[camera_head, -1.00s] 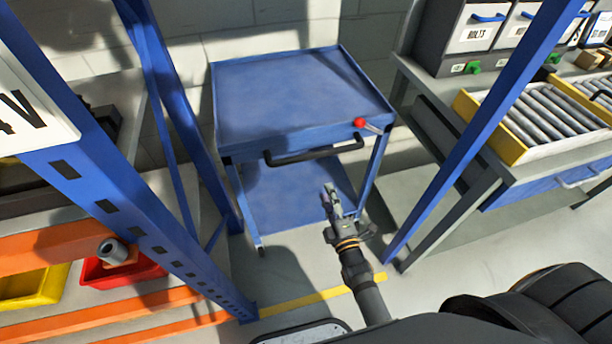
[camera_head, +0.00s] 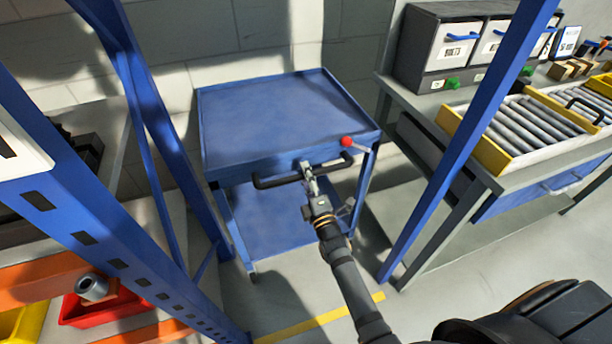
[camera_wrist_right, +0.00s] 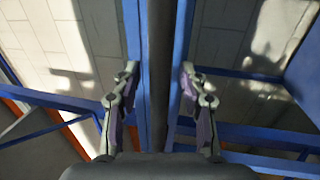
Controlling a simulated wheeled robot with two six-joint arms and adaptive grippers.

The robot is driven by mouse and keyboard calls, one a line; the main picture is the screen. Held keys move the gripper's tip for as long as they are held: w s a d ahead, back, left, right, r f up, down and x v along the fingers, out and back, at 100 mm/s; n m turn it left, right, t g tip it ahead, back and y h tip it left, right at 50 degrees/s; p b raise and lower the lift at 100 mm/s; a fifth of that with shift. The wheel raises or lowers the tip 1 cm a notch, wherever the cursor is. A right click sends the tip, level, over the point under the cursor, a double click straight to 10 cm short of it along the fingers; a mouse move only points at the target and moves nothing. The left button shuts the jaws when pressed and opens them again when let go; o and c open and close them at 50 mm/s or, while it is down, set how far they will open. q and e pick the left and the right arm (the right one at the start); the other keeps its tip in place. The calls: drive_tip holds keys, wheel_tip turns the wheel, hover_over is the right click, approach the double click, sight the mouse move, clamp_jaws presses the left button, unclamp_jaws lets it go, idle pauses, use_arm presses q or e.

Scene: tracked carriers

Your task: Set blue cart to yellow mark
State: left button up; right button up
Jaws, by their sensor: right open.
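The blue cart (camera_head: 270,115) stands against the wall, with a flat top tray, a lower shelf and a black handle (camera_head: 275,181) along its front. A red-knobbed lever (camera_head: 347,142) sits at its front right corner. The yellow mark (camera_head: 318,322) is a strip on the floor in front of the cart. My right gripper (camera_head: 309,178) is at the handle. In the right wrist view the dark handle bar (camera_wrist_right: 160,75) passes between its open fingers (camera_wrist_right: 158,90), with gaps on both sides. My left gripper is not in view.
A blue rack post (camera_head: 130,270) with orange beams and a red bin (camera_head: 105,302) stands at left. Another blue post (camera_head: 450,150) rises at right, before a bench with a yellow-sided roller tray (camera_head: 475,143). Floor between the posts is clear.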

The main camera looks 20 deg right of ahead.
clamp_jaws()
idle(0.4)
drive_tip(key=shift+f, duration=0.1)
